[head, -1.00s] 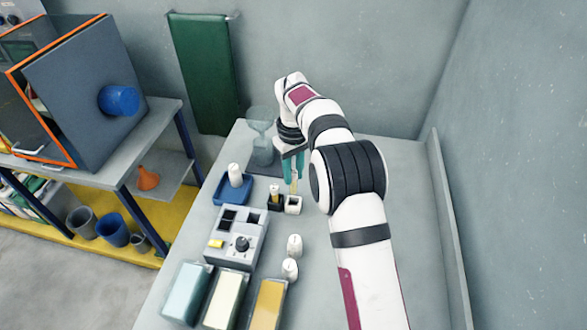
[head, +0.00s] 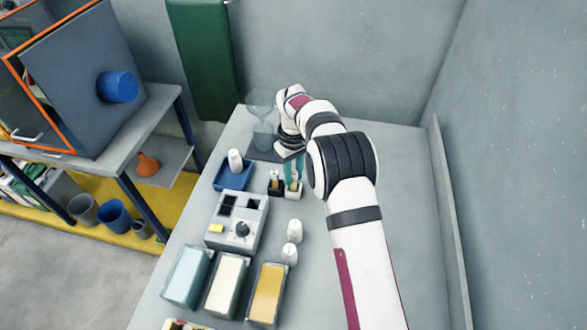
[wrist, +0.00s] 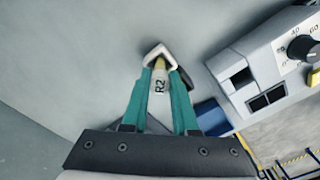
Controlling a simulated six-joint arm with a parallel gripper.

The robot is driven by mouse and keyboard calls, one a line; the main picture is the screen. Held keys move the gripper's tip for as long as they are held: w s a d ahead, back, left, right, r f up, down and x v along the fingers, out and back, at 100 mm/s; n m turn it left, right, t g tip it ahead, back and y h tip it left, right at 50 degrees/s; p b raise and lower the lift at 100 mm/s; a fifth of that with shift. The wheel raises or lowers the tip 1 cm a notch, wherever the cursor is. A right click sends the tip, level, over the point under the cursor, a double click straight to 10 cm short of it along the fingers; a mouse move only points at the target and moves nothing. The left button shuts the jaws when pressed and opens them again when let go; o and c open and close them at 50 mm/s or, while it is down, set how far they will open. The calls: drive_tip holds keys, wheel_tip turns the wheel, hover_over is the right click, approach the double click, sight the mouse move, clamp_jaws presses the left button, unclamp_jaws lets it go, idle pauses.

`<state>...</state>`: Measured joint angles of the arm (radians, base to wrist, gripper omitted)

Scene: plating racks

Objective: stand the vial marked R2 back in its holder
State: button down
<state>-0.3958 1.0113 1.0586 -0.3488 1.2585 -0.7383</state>
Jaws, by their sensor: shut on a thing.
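The vial marked R2 (wrist: 159,86) has a white label and a yellow part. My gripper (wrist: 160,78) has teal fingers shut on it; the gripper also shows in the head view (head: 292,168). A small white square holder (wrist: 149,52) lies at the vial's far end, and the yellow end overlaps its opening. I cannot tell how deep it sits. In the head view the vial (head: 294,184) looks upright at the white holder (head: 292,192). A black holder (head: 275,190) with another vial (head: 275,178) stands just left of it.
A blue tray (head: 221,184) with a white bottle (head: 235,161) is to the left. A grey control box (head: 222,235) and two white bottles (head: 294,230) (head: 289,254) are nearer. A glass funnel vessel (head: 262,140) stands behind. The bench's right side is clear.

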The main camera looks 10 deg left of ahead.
drive_tip(key=shift+f, duration=0.15)
drive_tip(key=c, duration=0.6)
unclamp_jaws()
wheel_tip(320, 180, up, 16)
drive_tip(key=shift+f, duration=0.1)
